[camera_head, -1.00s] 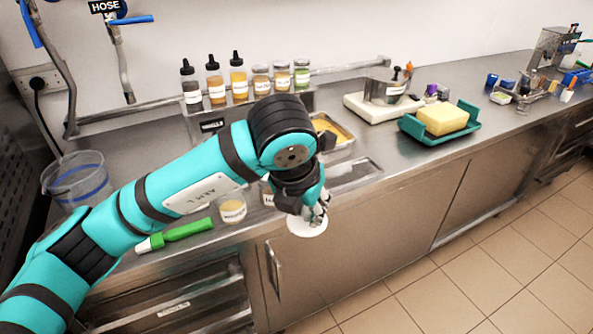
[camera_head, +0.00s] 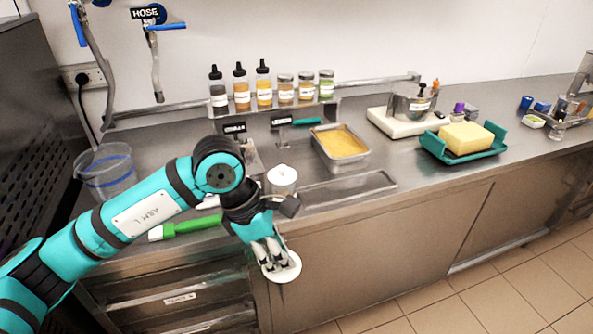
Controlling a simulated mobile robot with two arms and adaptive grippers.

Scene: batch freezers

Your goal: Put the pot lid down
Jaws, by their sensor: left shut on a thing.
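The pot lid (camera_head: 288,274) is a white disc held off the counter, in front of the counter's front edge and the cabinet doors. My left gripper (camera_head: 272,258) is shut on the lid from above, and its fingers hide part of the lid. A white-topped pot (camera_head: 282,180) stands on the counter behind the gripper, partly hidden by my arm. The steel counter (camera_head: 390,163) runs along the wall. My right gripper is not in view.
A metal pan of yellow stuff (camera_head: 341,146), a teal tray with a yellow block (camera_head: 463,144) and a white board with a pot (camera_head: 403,118) stand to the right. Several bottles and jars (camera_head: 270,87) line the shelf. A green-handled tool (camera_head: 186,225) lies near the counter's edge. A clear bucket (camera_head: 106,171) stands left.

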